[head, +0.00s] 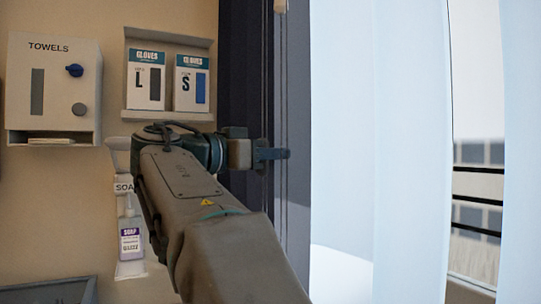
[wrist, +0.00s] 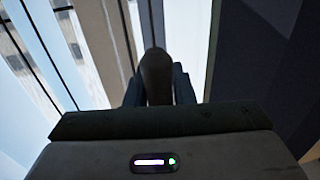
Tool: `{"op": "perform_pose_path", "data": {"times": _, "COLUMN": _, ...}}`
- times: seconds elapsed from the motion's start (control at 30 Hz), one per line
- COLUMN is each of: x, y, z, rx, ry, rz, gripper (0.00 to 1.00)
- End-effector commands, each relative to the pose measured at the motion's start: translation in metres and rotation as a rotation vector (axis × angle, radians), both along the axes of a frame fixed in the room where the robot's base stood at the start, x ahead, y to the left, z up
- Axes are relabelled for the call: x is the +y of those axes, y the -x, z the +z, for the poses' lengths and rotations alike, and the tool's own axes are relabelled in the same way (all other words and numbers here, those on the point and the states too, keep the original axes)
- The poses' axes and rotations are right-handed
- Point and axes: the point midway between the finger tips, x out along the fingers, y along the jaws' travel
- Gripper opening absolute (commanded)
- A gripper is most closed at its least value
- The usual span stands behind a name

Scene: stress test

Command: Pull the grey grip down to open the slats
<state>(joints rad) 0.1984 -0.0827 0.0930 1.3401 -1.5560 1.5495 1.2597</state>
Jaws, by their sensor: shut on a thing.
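My gripper (head: 276,154) is at the window's left side, beside thin hanging cords. In the wrist view, its two fingers stand on either side of the rounded grey grip (wrist: 156,72) and are shut on it. The grip looks dark and shaded there; in the head view I cannot make it out behind the fingers. Tall pale vertical slats (head: 405,150) cover most of the window in the head view, with an open gap at the right. Slats and bright gaps also show at the upper left of the wrist view.
A beige knob (head: 281,6) hangs at the top edge. A dark curtain (head: 238,70) hangs behind my gripper. On the left wall are a towel box (head: 53,85), a glove-box shelf (head: 167,116) and a soap bottle (head: 131,236). A dark-edged tray (head: 50,290) is below.

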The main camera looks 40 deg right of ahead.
Motion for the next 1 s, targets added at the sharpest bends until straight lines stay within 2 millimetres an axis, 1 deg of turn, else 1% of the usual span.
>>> {"op": "perform_pose_path", "data": {"times": 0.03, "x": 0.0001, "y": -0.0001, "z": -0.0094, "rx": -0.001, "ry": -0.001, "rz": 0.0, "gripper": 0.0}}
{"op": "perform_pose_path", "data": {"times": 0.1, "x": 0.0001, "y": -0.0001, "z": -0.0124, "rx": -0.001, "ry": -0.001, "rz": 0.0, "gripper": 0.0}}
{"op": "perform_pose_path", "data": {"times": 0.53, "x": 0.0002, "y": -0.0001, "z": -0.0131, "rx": 0.0, "ry": -0.001, "rz": 0.0, "gripper": 0.0}}
{"op": "perform_pose_path", "data": {"times": 0.57, "x": 0.0002, "y": -0.0001, "z": -0.013, "rx": 0.0, "ry": -0.001, "rz": 0.0, "gripper": 0.25}}
{"op": "perform_pose_path", "data": {"times": 0.6, "x": 0.0002, "y": -0.0001, "z": -0.013, "rx": -0.001, "ry": -0.001, "rz": 0.0, "gripper": 0.36}}
{"op": "perform_pose_path", "data": {"times": 0.63, "x": 0.0002, "y": -0.0001, "z": -0.013, "rx": -0.001, "ry": -0.001, "rz": 0.0, "gripper": 0.44}}
{"op": "perform_pose_path", "data": {"times": 0.9, "x": 0.0004, "y": -0.0002, "z": -0.0129, "rx": 0.0, "ry": 0.0, "rz": 0.0, "gripper": 0.44}}
{"op": "perform_pose_path", "data": {"times": 1.0, "x": 0.0047, "y": -0.0009, "z": -0.013, "rx": 0.0, "ry": 0.0, "rz": 0.002, "gripper": 0.44}}
